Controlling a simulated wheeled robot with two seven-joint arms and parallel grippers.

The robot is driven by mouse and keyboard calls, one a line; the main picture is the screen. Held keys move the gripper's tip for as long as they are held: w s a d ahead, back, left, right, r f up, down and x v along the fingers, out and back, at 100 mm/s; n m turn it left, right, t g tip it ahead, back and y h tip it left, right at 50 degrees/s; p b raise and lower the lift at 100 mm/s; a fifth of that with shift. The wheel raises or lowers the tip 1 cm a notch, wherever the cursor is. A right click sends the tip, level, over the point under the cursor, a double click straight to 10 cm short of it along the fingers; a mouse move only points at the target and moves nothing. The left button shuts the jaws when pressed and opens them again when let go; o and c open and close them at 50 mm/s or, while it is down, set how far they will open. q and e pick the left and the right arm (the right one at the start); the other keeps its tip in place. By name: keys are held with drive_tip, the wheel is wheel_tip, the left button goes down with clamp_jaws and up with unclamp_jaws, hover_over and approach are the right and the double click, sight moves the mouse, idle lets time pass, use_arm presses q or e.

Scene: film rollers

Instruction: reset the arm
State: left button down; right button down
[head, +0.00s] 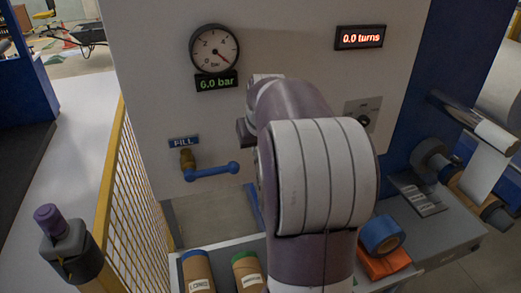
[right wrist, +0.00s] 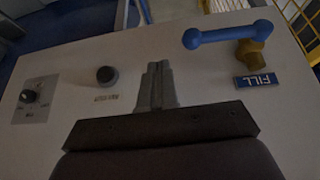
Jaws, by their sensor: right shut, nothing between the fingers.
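My right arm rises through the middle of the head view and hides its own gripper there. In the right wrist view my right gripper (right wrist: 156,85) is shut and empty, its fingers together in front of the pale panel (right wrist: 75,65). A dark round button (right wrist: 107,74) is beside the fingertips, apart from them in the picture; my arm hides it in the head view. The blue valve handle (head: 212,171) lies level beside the FILL label (head: 184,142) and also shows in the right wrist view (right wrist: 218,36).
The gauge (head: 214,49) reads 6.0 bar and the display (head: 360,37) reads 0.0 turns. A selector knob (head: 363,119) is right of my arm. Below are a blue roll (head: 382,235) and labelled cores (head: 197,272). A yellow fence (head: 128,180) stands at left.

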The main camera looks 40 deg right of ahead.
drive_tip(key=s+a+f+n+g+y+b, duration=0.1)
drive_tip(key=s+a+f+n, duration=0.2)
drive_tip(key=a+f, duration=0.7)
drive_tip(key=s+a+f+n+g+y+b, duration=0.1)
drive_tip(key=s+a+f, duration=0.5)
drive_tip(key=a, duration=0.9)
wheel_tip(320, 180, down, 4)
drive_tip(key=shift+a+r+n+g+y+b, duration=0.15)
drive_tip(key=shift+a+n+g+y+b, duration=0.2)
drive_tip(key=shift+n+g+y, duration=0.45)
drive_tip(key=shift+d, duration=0.1)
